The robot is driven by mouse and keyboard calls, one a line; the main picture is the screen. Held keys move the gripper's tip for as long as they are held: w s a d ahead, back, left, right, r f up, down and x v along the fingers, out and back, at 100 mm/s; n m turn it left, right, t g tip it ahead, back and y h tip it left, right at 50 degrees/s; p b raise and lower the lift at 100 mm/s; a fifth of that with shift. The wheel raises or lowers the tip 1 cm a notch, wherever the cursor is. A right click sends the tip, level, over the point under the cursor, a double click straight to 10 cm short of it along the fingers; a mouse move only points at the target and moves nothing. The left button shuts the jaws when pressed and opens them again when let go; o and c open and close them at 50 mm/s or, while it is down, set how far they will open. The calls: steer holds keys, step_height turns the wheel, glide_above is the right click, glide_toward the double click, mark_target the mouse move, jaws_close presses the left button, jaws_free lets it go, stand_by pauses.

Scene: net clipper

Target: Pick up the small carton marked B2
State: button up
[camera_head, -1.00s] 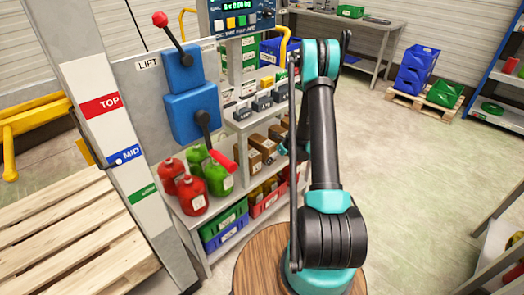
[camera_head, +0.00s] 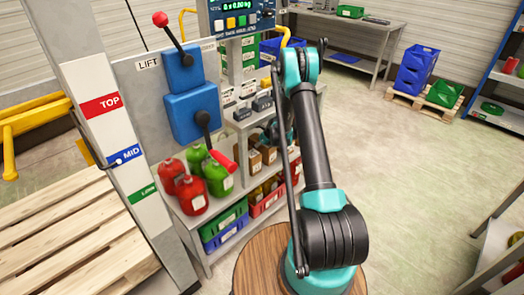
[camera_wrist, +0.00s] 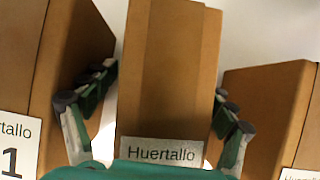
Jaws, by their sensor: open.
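In the wrist view a brown carton (camera_wrist: 168,60) stands between the two fingers of my gripper (camera_wrist: 163,88). Its label reads "Huertallo"; the part below is hidden by my gripper's teal body, so its number cannot be read. The fingers are open, one on each side of the carton; contact cannot be made out. A second carton (camera_wrist: 72,50) at the left has a label ending in "1". A third carton (camera_wrist: 268,105) at the right shows only the top of its label. In the head view, cartons (camera_head: 269,154) show small on the shelf, partly behind my arm.
The shelf unit (camera_head: 226,205) also holds red jugs (camera_head: 191,194), green jugs (camera_head: 217,177) and crates (camera_head: 225,228) below. The lift lever panel (camera_head: 192,105) stands close at the left of my arm. A wooden pallet (camera_head: 75,245) lies at the left.

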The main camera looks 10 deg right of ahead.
steer(key=shift+w+f, duration=0.15)
steer(key=shift+f, duration=0.3)
steer(key=shift+f, duration=0.1)
steer(key=shift+a, duration=0.1)
steer(key=c, duration=1.8)
steer(key=shift+r, duration=0.2)
